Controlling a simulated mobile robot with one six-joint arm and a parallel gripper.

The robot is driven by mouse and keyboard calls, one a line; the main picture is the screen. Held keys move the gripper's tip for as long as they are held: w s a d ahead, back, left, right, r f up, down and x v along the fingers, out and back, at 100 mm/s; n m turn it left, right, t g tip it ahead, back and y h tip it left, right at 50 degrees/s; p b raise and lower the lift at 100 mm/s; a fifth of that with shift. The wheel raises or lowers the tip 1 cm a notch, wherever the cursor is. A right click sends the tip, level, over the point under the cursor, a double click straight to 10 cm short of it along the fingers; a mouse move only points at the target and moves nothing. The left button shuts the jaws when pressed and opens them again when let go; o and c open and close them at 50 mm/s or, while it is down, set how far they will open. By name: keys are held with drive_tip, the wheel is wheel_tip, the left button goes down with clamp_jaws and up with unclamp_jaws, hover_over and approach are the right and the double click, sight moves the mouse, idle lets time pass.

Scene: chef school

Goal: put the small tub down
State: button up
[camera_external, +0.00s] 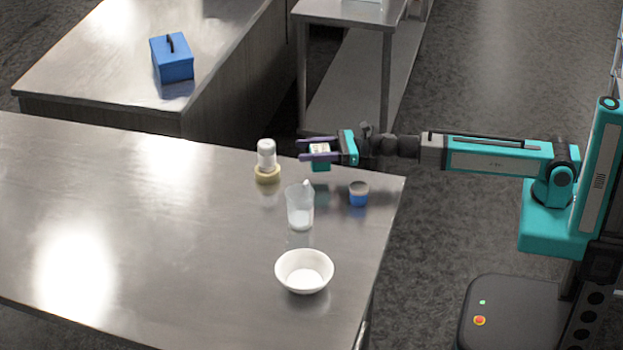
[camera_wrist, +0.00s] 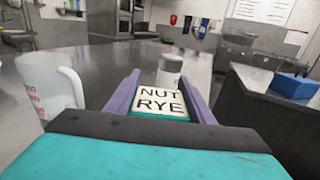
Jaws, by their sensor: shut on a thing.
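The small tub (camera_external: 320,164) is teal with a white top and sits between the purple fingers of my gripper (camera_external: 318,150). In the wrist view the white label on the tub (camera_wrist: 160,101) reads "NUT RYE". My gripper (camera_wrist: 160,100) is shut on it, with one finger along each side. In the external view the tub is over the far right part of the steel table (camera_external: 180,215). I cannot tell whether its underside touches the table.
A white-topped shaker (camera_external: 266,155) with a yellowish base stands left of my gripper. A clear measuring jug (camera_external: 300,208), a blue cup (camera_external: 358,194) and a white bowl (camera_external: 304,271) stand nearer. A blue box (camera_external: 172,60) is on another counter. The table's left side is clear.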

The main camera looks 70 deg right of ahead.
drive_tip(key=shift+f+b, duration=0.9)
drive_tip(key=shift+f, duration=1.1)
drive_tip(key=shift+f, duration=0.2)
drive_tip(key=o, duration=1.2)
drive_tip(key=shift+r, duration=0.25)
drive_tip(key=shift+v, duration=1.55)
drive_tip(key=shift+s+r+p, duration=0.1)
drive_tip(key=shift+p, duration=0.2)
drive_tip(key=s+p, duration=0.1)
drive_tip(key=p, duration=0.2)
drive_tip(key=shift+d, duration=0.15)
drive_tip(key=shift+p, duration=0.3)
drive_tip(key=shift+s+d+p, duration=0.15)
drive_tip(key=shift+s+p, duration=0.1)
drive_tip(key=shift+p, duration=0.35)
